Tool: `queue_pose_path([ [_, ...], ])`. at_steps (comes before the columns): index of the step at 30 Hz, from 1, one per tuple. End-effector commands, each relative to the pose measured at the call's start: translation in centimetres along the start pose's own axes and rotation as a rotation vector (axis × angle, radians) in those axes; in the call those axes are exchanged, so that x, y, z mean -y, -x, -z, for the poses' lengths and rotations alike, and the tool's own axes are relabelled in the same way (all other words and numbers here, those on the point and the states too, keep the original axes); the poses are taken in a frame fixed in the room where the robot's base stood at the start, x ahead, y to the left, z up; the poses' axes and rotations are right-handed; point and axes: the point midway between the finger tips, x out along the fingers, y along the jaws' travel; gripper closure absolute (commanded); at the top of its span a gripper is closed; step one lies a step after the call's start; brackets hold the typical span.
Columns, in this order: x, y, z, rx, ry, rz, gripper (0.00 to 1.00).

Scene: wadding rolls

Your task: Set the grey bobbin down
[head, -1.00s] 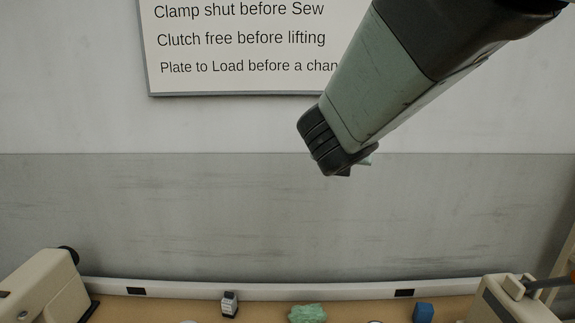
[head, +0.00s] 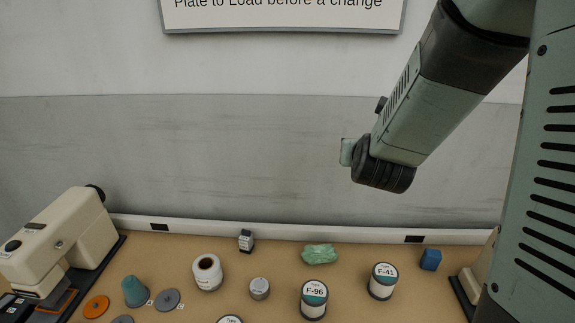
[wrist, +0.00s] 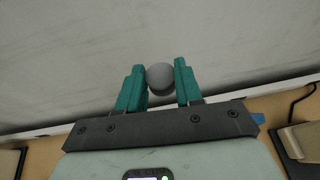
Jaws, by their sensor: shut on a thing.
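The grey bobbin (wrist: 159,76) shows in the wrist view as a round, smooth grey piece between two teal fingers. My gripper (wrist: 160,68) is shut on it, with a finger at each side. The pale wall lies behind it. In the head view my arm's dark wrist (head: 383,172) is in front of the wall, above the table's back edge. The fingers and the bobbin are hidden there behind my own arm.
Grey discs (head: 167,300) lie at front left.

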Motion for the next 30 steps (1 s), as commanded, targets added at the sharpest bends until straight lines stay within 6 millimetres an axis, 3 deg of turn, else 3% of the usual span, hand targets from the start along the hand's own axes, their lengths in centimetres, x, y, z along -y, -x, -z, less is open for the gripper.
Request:
queue_pose_path([
  [1, 0.4, -0.8, 2.0, -0.012, 0.005, -0.026, 0.93],
  [9, -0.7, -2.9, 8.2, -0.006, 0.069, -0.194, 0.93],
  [19, -3.3, -3.8, 17.9, -0.003, 0.182, -0.47, 0.93],
  [25, -7.0, -2.1, 25.0, -0.003, 0.278, -0.7, 0.93],
  [27, -9.1, -0.6, 27.6, -0.003, 0.319, -0.799, 0.93],
  [30, -11.9, 1.9, 30.0, -0.002, 0.369, -0.908, 0.93],
])
